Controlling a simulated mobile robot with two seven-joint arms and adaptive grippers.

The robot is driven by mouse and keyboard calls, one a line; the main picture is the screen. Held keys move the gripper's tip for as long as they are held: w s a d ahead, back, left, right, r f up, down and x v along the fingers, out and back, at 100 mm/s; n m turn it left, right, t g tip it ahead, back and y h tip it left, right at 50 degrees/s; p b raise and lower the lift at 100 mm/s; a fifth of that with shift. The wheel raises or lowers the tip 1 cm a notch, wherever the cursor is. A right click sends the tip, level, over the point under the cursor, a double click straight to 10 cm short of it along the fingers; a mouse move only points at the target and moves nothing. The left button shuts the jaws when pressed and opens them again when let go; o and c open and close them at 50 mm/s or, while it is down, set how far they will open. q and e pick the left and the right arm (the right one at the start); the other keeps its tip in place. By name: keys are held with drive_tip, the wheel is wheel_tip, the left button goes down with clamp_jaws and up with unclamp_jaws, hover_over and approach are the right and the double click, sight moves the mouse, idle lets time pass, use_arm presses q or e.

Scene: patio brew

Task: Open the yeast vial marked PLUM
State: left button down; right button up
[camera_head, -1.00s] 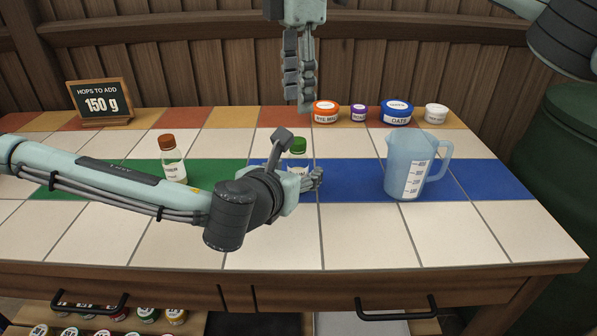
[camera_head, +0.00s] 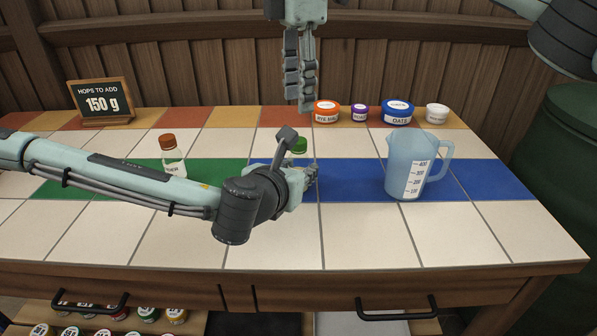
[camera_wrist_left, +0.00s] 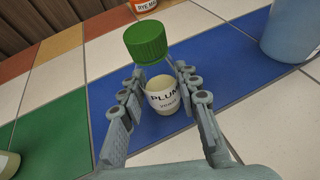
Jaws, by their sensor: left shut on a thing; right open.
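The PLUM vial (camera_wrist_left: 163,97) stands between the fingers of my left gripper (camera_wrist_left: 160,112), with its dark label text facing the left wrist camera. Its green cap (camera_wrist_left: 147,42) is above the body; the head view also shows this cap (camera_head: 298,145), just behind the gripper (camera_head: 307,178). My left gripper is shut on the vial's body, which it hides in the head view. My right gripper (camera_head: 298,95) is open and empty, fingers pointing down, higher up and behind the vial.
A blue measuring jug (camera_head: 405,170) stands right. The front tiles are clear.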

sight(298, 144)
drive_tip(key=m, duration=0.4)
drive_tip(key=shift+f, duration=0.3)
wheel_tip(298, 144, down, 7)
drive_tip(key=shift+f, duration=0.2)
drive_tip(key=shift+c, duration=0.5)
